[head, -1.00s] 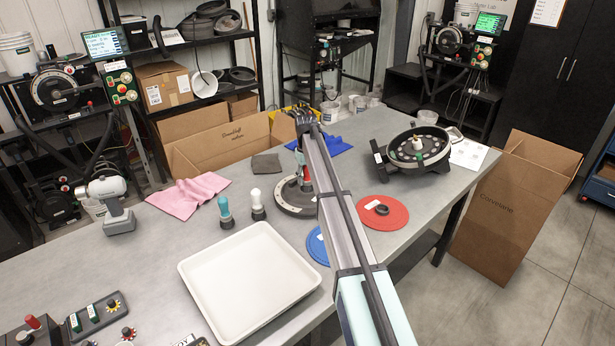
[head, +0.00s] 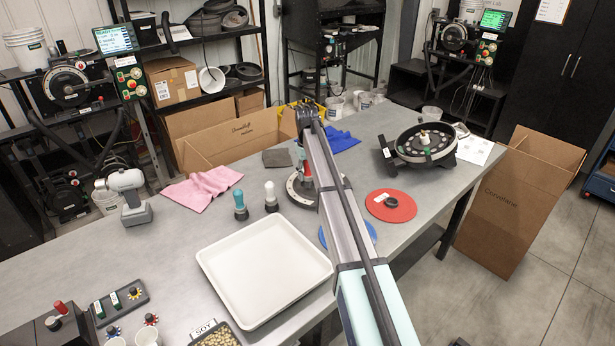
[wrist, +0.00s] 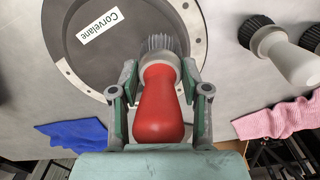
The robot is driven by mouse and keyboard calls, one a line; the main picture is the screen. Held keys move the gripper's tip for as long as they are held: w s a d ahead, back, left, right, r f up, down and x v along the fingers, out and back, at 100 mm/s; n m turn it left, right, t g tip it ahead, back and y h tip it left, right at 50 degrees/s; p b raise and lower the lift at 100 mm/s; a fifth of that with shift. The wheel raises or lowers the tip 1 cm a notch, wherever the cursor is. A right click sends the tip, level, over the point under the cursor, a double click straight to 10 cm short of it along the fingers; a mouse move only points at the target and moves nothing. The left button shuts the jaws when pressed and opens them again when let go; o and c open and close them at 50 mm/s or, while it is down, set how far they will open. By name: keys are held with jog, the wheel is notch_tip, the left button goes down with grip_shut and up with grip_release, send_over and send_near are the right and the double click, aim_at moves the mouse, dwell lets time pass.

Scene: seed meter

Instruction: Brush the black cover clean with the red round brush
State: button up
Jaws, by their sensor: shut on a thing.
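My gripper (wrist: 160,70) is shut on the red round brush (wrist: 160,108), with a finger on each side of it. The brush has a red handle, a pale collar and dark grey bristles. The bristles lie over the black cover (wrist: 85,60), near its rim; I cannot tell whether they touch it. The cover is a round dark disc with a pale, holed rim and a white "Corvelane" label. In the head view, the cover (head: 297,196) lies on the table, partly hidden by my arm. A bit of the red brush (head: 306,172) shows above it.
A white-headed brush (head: 271,196) and a teal-headed brush (head: 240,205) stand left of the cover. A pink cloth (head: 203,187), a blue cloth (head: 343,141) and a grey cloth (head: 276,157) lie nearby. A white tray (head: 265,270) sits in front. A red mat (head: 400,208) is right.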

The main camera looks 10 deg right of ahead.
jog(key=shift+r+p, duration=1)
jog(key=shift+r, duration=1.6)
jog(key=shift+f+b, duration=0.1)
jog(key=shift+b, duration=0.35)
